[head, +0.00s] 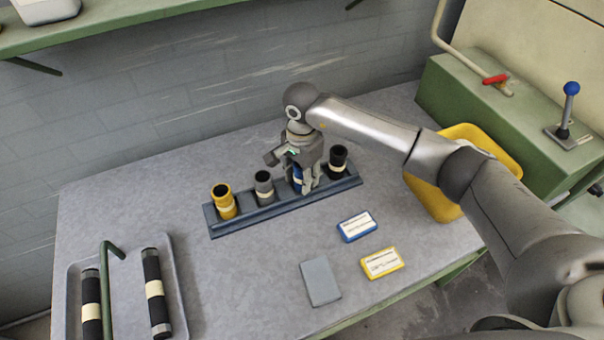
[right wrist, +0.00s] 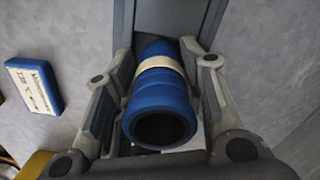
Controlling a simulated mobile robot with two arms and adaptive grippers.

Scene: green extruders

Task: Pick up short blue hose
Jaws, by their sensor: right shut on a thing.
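The short blue hose (head: 297,176) stands in the rack (head: 222,227) on the table, mostly hidden by my right gripper (head: 308,180) in the head view. In the right wrist view the blue hose (right wrist: 160,100) shows its dark open end and a cream band, between the two fingers of my right gripper (right wrist: 160,95). The gripper is shut on the hose from above. The hose's foot is hidden, so I cannot tell whether it touches the rack. My left gripper is not in view.
The rack also holds a yellow hose (head: 223,203), a grey hose (head: 264,189) and a black hose (head: 337,161). Blue (head: 357,226), yellow (head: 382,263) and grey (head: 320,281) flat boxes lie in front. A tray (head: 180,300) holds long black hoses. A yellow bin (head: 436,203) stands right.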

